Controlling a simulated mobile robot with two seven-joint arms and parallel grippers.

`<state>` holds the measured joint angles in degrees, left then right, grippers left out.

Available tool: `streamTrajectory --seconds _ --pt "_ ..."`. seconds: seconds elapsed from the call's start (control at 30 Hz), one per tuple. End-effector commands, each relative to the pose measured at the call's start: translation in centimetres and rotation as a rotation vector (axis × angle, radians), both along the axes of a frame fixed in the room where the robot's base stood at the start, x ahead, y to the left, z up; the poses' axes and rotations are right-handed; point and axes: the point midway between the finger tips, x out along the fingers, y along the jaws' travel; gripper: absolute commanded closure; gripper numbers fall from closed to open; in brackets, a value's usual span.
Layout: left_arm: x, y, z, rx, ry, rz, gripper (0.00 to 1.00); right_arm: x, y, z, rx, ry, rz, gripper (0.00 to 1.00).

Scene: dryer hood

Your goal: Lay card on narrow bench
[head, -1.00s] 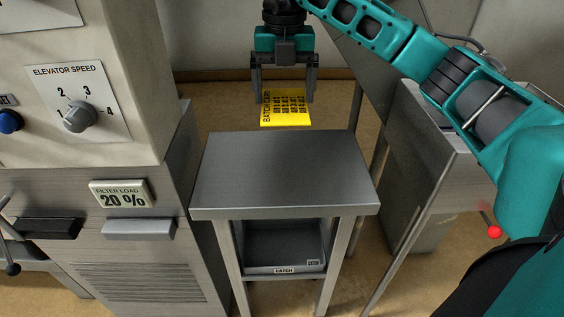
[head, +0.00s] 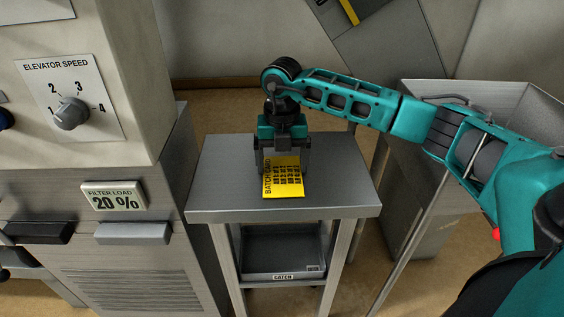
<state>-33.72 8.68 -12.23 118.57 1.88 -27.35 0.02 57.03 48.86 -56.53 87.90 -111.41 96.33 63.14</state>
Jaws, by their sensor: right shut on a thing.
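The yellow batch card (head: 283,180) with black print is over the middle of the narrow bench (head: 225,196), a grey metal top on legs. My right gripper (head: 283,172) is shut on the card, its two fingers at the card's far part. The card appears at or very close to the bench top; I cannot tell whether it touches. The far edge of the card is partly hidden by the gripper. My left gripper is not in view.
A machine with an elevator speed knob (head: 71,113) and a filter load plate (head: 114,196) stands close on the left. A catch tray (head: 284,251) sits on the shelf under the bench. A metal bin (head: 480,98) is at the right. The bench top around the card is clear.

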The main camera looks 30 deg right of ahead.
Motion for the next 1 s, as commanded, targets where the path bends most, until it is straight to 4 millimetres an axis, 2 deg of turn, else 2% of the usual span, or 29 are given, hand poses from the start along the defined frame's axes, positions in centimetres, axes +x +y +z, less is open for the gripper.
streamTrajectory --seconds 0.37,0.4,0.47,0.77,0.87,1.0 --pt "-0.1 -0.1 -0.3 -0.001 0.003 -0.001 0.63 0.0 0.0 -0.5 0.000 -0.001 0.001 0.41" --pt "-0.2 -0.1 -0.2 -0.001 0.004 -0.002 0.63 0.0 0.0 -0.4 0.000 -0.001 0.001 0.07" --pt "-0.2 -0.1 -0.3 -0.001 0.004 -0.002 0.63 0.0 0.0 -0.4 0.000 -0.001 0.001 0.01" --pt "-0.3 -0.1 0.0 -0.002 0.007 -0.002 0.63 0.1 0.0 0.1 0.001 -0.002 0.001 0.00" --pt "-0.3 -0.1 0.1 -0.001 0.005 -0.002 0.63 0.1 0.0 1.3 0.002 -0.005 0.000 0.00" --pt "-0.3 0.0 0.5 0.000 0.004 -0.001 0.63 0.2 0.0 4.1 0.001 -0.006 0.001 0.00"
